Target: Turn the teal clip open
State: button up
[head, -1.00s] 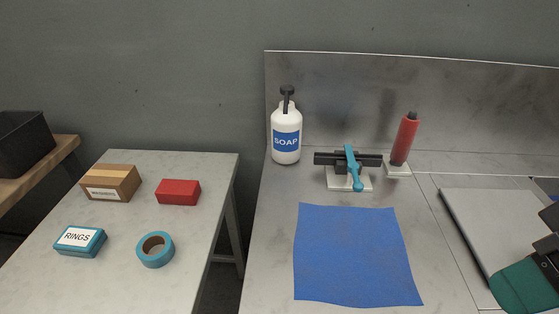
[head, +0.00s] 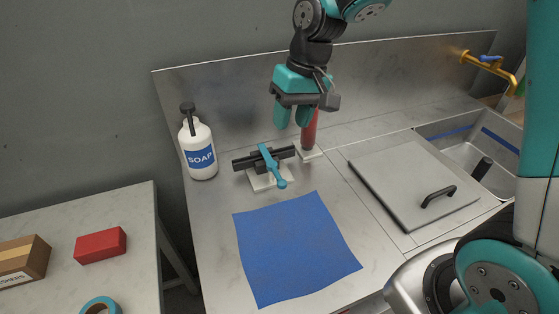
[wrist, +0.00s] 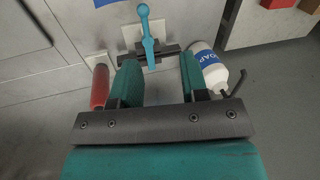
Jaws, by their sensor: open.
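The teal clip (head: 268,160) is a narrow lever with a round knob at its front end. It lies across a black bar (head: 243,163) on a small white base (head: 262,182) on the steel counter. In the wrist view the teal clip (wrist: 147,38) shows beyond the fingers, between their tips. My gripper (head: 293,120) is open and empty, with two teal fingers pointing down. It hangs above and a little behind the clip, apart from it. In the wrist view my gripper (wrist: 157,68) has a clear gap between its fingers.
A red-handled tool (head: 309,135) stands just right of the clip, close to my gripper. A soap bottle (head: 198,150) stands to the left. A flat blue cloth (head: 295,245) lies in front. A grey lid (head: 405,180) and a sink (head: 465,160) are at the right.

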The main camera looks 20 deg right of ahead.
jog(key=m, duration=0.1)
send_near(280, 177)
jog(key=p+x, duration=0.3)
jog(key=x, duration=0.5)
jog(key=shift+a+f+p, duration=0.1)
jog(key=shift+f+p, duration=0.2)
jog(key=shift+f, duration=0.05)
jog(key=shift+w, duration=0.1)
grip_shut()
